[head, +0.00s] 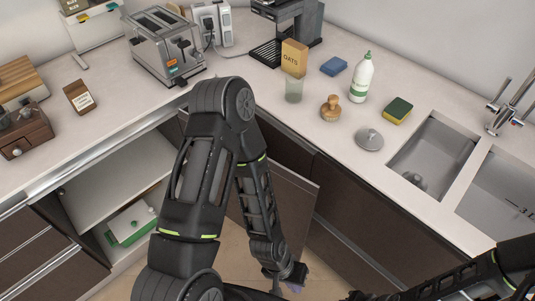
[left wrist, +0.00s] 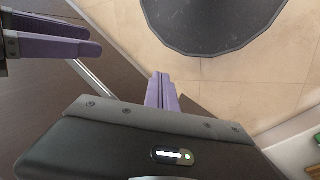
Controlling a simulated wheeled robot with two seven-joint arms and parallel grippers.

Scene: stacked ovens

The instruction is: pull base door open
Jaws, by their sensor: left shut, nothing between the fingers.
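The base door (head: 292,192) is a dark brown panel standing swung out from the corner cabinet in the head view, partly hidden behind my left arm. To its left, the base cabinet (head: 98,192) is open, with its pale interior showing. My left gripper (head: 294,286) is low, near the door's bottom end. Its purple fingers (left wrist: 160,90) are shut with nothing between them. I cannot tell whether they touch the door. My right gripper (left wrist: 95,46) shows at the upper left of the left wrist view, its purple fingers apart and empty.
A green and white box (head: 131,222) sits inside the open cabinet. Another cabinet front has a silver bar handle (left wrist: 95,80). The counter above holds a toaster (head: 163,45), a bottle (head: 362,78) and a sink (head: 432,155). Tan floor (left wrist: 115,25) lies below.

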